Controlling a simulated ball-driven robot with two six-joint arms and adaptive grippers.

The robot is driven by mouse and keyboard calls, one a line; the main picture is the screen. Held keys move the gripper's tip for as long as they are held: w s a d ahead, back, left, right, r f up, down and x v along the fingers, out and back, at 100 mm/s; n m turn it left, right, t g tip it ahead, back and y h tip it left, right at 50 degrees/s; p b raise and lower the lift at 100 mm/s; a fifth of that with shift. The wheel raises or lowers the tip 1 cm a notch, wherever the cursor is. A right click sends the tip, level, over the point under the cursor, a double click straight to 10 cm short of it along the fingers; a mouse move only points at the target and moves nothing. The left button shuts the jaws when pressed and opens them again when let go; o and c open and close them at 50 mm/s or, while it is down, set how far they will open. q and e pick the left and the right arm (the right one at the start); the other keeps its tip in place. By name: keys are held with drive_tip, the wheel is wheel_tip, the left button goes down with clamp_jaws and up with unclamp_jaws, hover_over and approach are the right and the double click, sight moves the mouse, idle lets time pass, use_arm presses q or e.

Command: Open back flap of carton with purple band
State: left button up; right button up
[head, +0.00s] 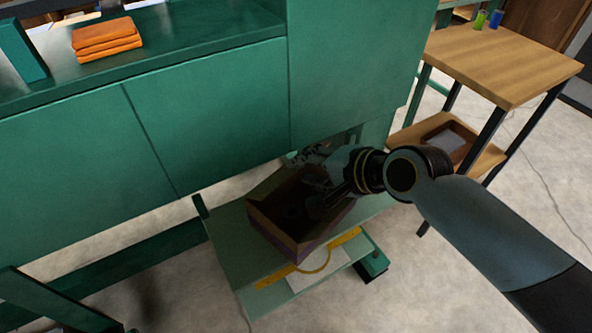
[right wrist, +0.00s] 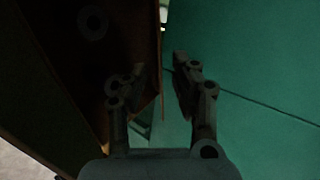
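The carton (head: 262,224) is a brown box with a purple band low on its near side. It stands on a pale green platform below the green cabinet, with a dark inside. My right gripper (head: 318,178) reaches in from the right over the carton's back part; the arm hides much of that side. In the right wrist view, my right gripper (right wrist: 158,88) has its two fingers apart. A brown carton panel (right wrist: 148,45) runs beside the left finger, and its edge lies between the fingers. I cannot tell whether they touch it. My left gripper is not in view.
The green cabinet (head: 210,115) rises close behind the carton. A wooden table (head: 500,62) stands at the right. Orange cloths (head: 107,38) lie on the cabinet top.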

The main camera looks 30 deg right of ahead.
sight(300, 169)
drive_tip(key=shift+b+x, duration=0.3)
drive_tip(key=shift+x, duration=1.55)
clamp_jaws()
